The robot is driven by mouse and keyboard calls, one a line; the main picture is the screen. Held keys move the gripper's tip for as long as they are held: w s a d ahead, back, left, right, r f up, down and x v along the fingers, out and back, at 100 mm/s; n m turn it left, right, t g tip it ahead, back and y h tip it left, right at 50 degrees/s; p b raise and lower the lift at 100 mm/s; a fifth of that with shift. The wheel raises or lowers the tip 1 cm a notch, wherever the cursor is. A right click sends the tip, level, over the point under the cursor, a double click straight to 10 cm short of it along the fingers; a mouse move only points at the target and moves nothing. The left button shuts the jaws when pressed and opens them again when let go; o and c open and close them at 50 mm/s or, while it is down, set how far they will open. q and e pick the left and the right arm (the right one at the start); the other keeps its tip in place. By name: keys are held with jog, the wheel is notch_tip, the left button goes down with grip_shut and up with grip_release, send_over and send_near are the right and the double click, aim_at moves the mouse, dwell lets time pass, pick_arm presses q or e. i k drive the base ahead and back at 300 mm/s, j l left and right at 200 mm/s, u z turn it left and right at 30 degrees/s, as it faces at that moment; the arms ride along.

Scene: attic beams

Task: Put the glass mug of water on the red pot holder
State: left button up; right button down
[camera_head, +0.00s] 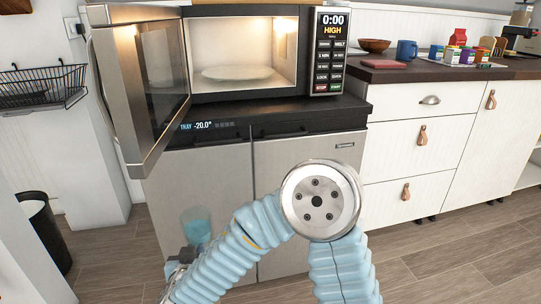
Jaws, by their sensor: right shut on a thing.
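The glass mug of water (196,224) is a clear vessel with blue water in it. It is low at the left, in front of the grey cabinet below the microwave. My right gripper (186,255) is shut on the mug at its lower part, partly hidden by my own blue arm. The mug looks roughly upright. The red pot holder (384,64) lies flat on the dark countertop at the right, well away from the mug. My left gripper is not in view.
The microwave (300,50) stands open and lit, with a plate (238,73) inside and its door (140,90) swung out left. A blue mug (407,50), a wooden bowl (374,46) and several jars stand near the pot holder. A black bin (42,232) is at lower left.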

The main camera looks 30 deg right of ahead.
aim_at(385, 63)
jog(key=l+u, duration=0.1)
jog(key=l, duration=0.5)
jog(key=l+u, duration=0.1)
jog(key=l, duration=0.45)
jog(key=k+l+u, duration=0.1)
jog(key=l, duration=0.5)
jog(key=k+l+u, duration=0.1)
jog(key=l, duration=0.45)
